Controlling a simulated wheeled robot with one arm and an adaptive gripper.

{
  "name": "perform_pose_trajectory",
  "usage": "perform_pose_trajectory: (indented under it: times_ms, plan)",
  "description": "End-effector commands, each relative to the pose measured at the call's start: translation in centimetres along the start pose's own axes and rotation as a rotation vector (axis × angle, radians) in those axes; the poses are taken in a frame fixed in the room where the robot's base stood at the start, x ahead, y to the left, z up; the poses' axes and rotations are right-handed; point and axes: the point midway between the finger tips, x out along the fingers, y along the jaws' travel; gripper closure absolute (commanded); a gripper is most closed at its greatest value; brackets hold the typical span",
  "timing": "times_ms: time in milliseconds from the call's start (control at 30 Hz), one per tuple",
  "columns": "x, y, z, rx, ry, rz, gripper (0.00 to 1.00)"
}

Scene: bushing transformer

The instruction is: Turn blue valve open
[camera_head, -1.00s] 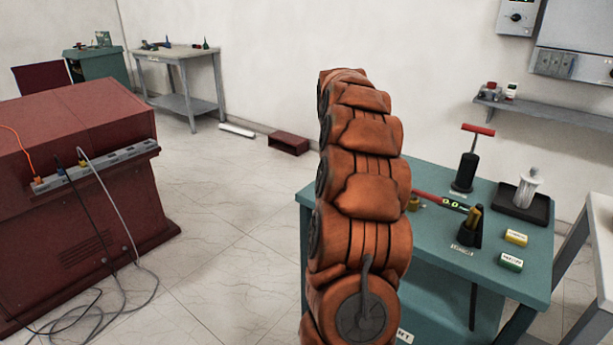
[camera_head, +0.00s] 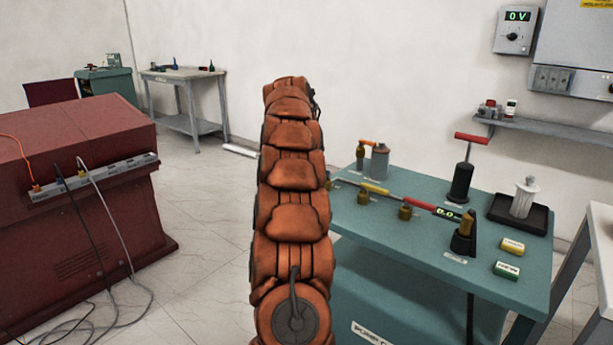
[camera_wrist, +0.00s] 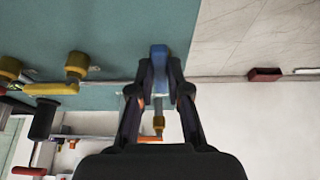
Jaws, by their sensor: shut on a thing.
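The blue valve (camera_wrist: 159,57) shows as a blue handle in the wrist view, at the upper middle. My gripper (camera_wrist: 160,75) has its two dark fingers closed on the sides of this blue handle. Part of the handle is hidden between the fingertips. In the head view, my orange arm covers my gripper and the blue valve, so neither shows there.
The teal bench (camera_head: 400,232) carries a yellow-handled valve (camera_head: 374,188), a red-handled pump (camera_head: 461,170), a black tray (camera_head: 505,215) and an orange-handled fitting (camera_head: 361,150). A dark red cabinet (camera_head: 95,215) stands at left.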

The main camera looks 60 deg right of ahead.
Motion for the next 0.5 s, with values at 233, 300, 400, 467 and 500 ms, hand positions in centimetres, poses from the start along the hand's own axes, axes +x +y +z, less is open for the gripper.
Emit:
perform_pose_trajectory:
  times_ms: [233,300,400,467,500]
  plan:
    - [0.16,0.57,-0.73,0.038,0.004,0.012,1.0]
    - [0.19,0.6,-0.76,0.041,0.004,0.013,1.0]
    - [0.18,0.6,-0.78,0.042,0.004,0.014,1.0]
    - [0.18,0.59,-0.78,0.042,0.004,0.014,1.0]
    - [0.17,0.59,-0.78,0.042,0.004,0.014,1.0]
